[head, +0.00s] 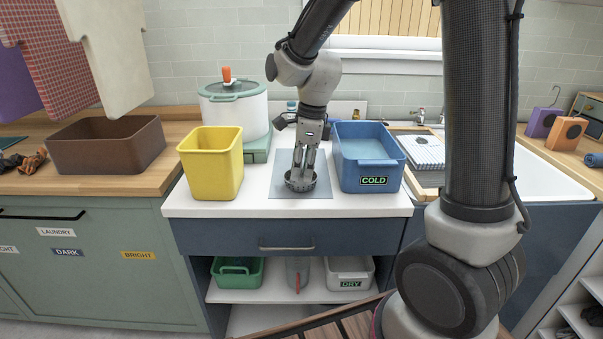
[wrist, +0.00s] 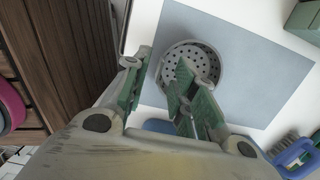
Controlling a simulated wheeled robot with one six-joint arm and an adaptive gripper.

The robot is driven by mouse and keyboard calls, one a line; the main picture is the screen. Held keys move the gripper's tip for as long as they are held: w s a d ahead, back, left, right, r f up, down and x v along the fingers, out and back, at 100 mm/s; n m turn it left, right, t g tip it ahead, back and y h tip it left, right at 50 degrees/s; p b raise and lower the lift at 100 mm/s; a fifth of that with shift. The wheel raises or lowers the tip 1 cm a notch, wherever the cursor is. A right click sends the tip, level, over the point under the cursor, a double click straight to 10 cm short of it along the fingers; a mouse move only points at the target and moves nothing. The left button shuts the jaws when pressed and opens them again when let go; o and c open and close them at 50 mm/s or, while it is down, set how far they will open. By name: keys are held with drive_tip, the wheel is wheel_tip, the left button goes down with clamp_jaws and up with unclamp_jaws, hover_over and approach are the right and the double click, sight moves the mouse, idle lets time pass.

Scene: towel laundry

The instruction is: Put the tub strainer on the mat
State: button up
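The tub strainer (head: 301,184) is a round grey metal bowl with holes. It appears to rest on the grey-blue mat (head: 318,166), near its front edge in the head view. The strainer (wrist: 207,66) and mat (wrist: 255,75) also show in the wrist view. My gripper (head: 301,172) points down at the strainer. In the wrist view its fingers (wrist: 165,62) are apart, one over the bowl's inside and the other beyond its rim. A gap shows between the fingertips. The fingers hide part of the rim, so contact with it is unclear.
A yellow bin (head: 211,165) stands left of the mat and a blue COLD tub (head: 371,170) stands close on its right. A white pot (head: 234,108) is behind left. A blue-handled brush (wrist: 293,152) shows in the wrist view. The counter's front edge (head: 250,212) is close.

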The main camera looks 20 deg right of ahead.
wheel_tip(320, 180, up, 10)
drive_tip(key=d, duration=0.1)
drive_tip(key=s+d+r+n+t, duration=0.1)
drive_tip(key=s+d+n+t, duration=0.1)
drive_tip(key=s+d+n, duration=0.4)
drive_tip(key=s+d+r+n+t+h, duration=0.1)
drive_tip(key=s+d+n, duration=0.6)
drive_tip(key=s+n, duration=0.8)
drive_tip(key=shift+d+r+n+t+h, duration=0.25)
drive_tip(key=shift+d+n+t+h, duration=0.05)
drive_tip(key=shift+t, duration=0.1)
